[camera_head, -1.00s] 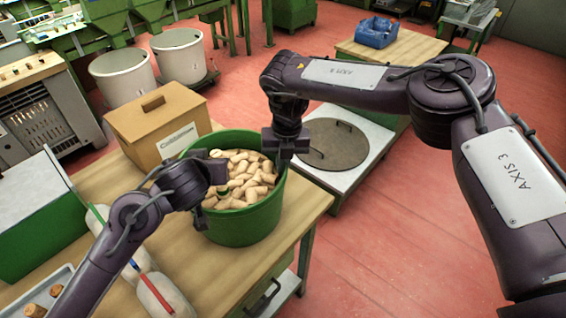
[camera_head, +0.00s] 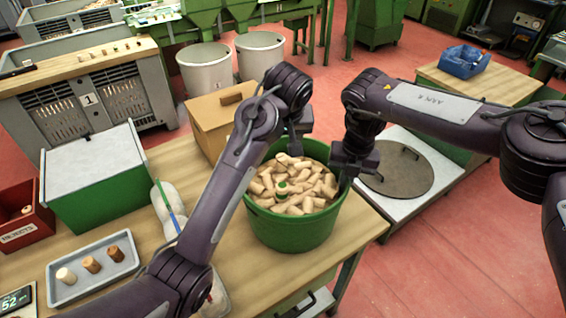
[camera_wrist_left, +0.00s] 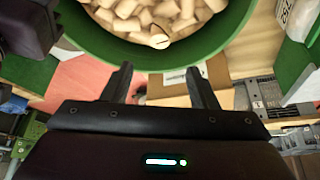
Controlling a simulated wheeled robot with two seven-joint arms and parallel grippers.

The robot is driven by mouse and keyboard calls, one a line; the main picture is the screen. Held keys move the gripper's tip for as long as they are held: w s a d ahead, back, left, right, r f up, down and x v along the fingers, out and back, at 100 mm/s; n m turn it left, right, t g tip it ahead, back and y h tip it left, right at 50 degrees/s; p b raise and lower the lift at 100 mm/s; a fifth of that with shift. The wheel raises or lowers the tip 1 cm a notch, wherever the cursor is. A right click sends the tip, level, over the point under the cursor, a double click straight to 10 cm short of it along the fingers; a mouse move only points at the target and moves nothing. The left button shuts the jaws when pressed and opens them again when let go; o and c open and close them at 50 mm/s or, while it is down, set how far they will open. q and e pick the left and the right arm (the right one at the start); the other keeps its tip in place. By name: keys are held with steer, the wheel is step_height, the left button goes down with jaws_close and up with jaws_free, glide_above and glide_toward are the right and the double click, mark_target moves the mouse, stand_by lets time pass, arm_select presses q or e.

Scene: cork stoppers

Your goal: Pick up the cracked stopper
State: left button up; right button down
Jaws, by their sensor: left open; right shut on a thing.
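A green bucket (camera_head: 292,232) full of pale cork stoppers (camera_head: 300,197) stands on the wooden table; it also shows in the left wrist view (camera_wrist_left: 95,45). One stopper (camera_wrist_left: 158,41) near the rim in the left wrist view has a dark line on it; I cannot tell if it is a crack. Something with a green top (camera_head: 282,187) lies among the corks. My left gripper (camera_head: 296,150) is open and empty at the bucket's far rim, its open fingers (camera_wrist_left: 160,75) outside the rim in the wrist view. My right gripper (camera_head: 352,178) is shut at the right rim, apparently on it.
A cardboard box (camera_head: 212,122) stands behind the bucket. A grey tray (camera_head: 93,272) holds three stoppers at the front left. A red REJECTS bin (camera_head: 25,228) and a green white-lidded box (camera_head: 95,185) stand further left. A platform with a round lid (camera_head: 398,178) is to the right.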

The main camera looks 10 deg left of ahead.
mark_target(282, 157)
arm_select(q)
steer(key=x, duration=1.1)
steer(key=shift+s+d+f, duration=0.1)
steer(key=shift+s+f, duration=0.1)
steer(key=shift+f, duration=0.25)
steer(key=shift+g, duration=0.3)
steer(key=c, duration=1)
step_height(282, 157, up, 10)
steer(key=shift+r, duration=0.1)
arm_select(e)
steer(key=c, duration=1.5)
jaws_free()
